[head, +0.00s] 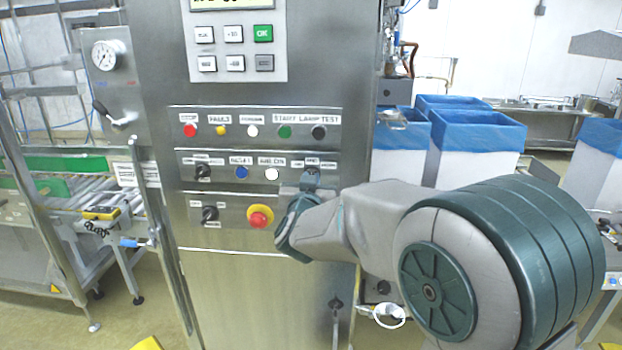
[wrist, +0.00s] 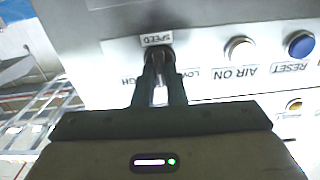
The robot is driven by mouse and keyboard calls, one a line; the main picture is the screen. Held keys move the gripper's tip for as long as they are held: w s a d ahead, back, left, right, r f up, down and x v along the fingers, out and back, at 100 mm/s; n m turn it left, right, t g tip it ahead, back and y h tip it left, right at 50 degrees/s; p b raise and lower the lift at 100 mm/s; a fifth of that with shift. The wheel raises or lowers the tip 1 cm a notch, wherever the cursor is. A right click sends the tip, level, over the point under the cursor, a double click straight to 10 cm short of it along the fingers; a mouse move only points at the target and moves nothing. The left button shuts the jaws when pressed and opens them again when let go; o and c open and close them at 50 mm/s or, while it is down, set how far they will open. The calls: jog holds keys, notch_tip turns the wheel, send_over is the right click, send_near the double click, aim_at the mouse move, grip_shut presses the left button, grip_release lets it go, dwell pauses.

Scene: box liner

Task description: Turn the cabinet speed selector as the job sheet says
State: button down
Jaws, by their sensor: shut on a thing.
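The control cabinet (head: 350,150) stands in front of me with rows of buttons and selectors. The speed selector (wrist: 158,54) sits under its SPEED label (wrist: 157,40) in the wrist view, which shows the panel upside down. Its position labels beside it are partly covered; "LOW" (wrist: 192,75) and the end of "HIGH" show. My gripper (wrist: 160,75) is shut on the selector knob. In the head view my gripper (head: 311,180) is at the right end of the middle button row and hides the knob. Which way the knob points cannot be told. No job sheet is readable.
The white AIR ON button (wrist: 240,49) and blue RESET button (wrist: 300,44) are beside the selector. A red emergency stop (head: 260,217) and a black selector (head: 209,214) are below. Blue-lined boxes (head: 475,140) stand right of the cabinet, a roller conveyor (head: 75,205) left.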

dwell(0.4)
jog(key=c, duration=1.5)
grip_release()
jog(key=shift+s, duration=0.1)
jog(key=s, duration=0.4)
jog(key=s+b, duration=0.1)
jog(key=s, duration=0.4)
jog(key=s+b, duration=0.1)
jog(key=s, duration=0.3)
jog(key=shift+s+a, duration=0.25)
jog(key=shift+s, duration=0.1)
